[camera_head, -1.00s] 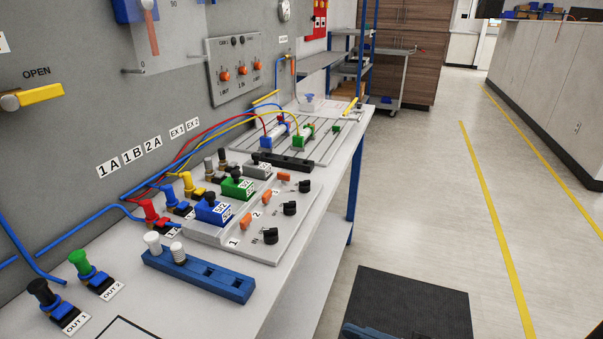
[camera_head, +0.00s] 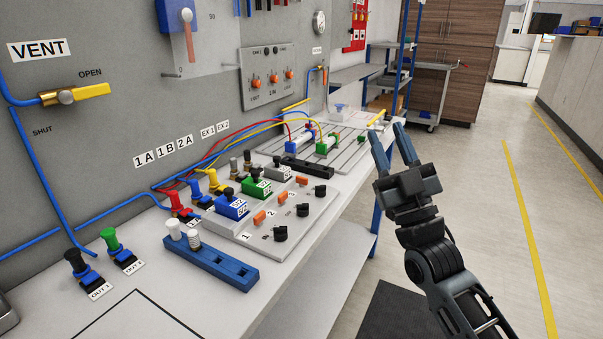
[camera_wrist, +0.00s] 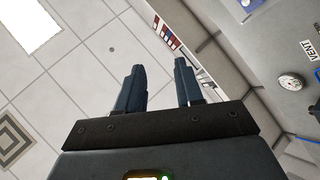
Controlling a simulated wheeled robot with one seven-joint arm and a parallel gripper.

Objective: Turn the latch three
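A grey panel (camera_head: 262,243) on the bench carries labels 1, 2 and 3, each with a small orange piece and a black knob near it. The orange piece (camera_head: 301,180) and black knob (camera_head: 320,191) by label 3 are at the far right end of the row; I cannot tell which of them is the latch. My gripper (camera_head: 387,138) is raised to the right of the bench, apart from the panel, with fingers spread and nothing between them. In the wrist view my gripper (camera_wrist: 158,67) is open and points at the ceiling and wall.
A blue block (camera_head: 213,262) with white plugs lies in front of the panel. Coloured fittings and a green valve block (camera_head: 256,187) stand behind it. Hoses run to a slotted plate (camera_head: 340,152) at the back. A yellow vent handle (camera_head: 82,92) is on the wall. Floor right is clear.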

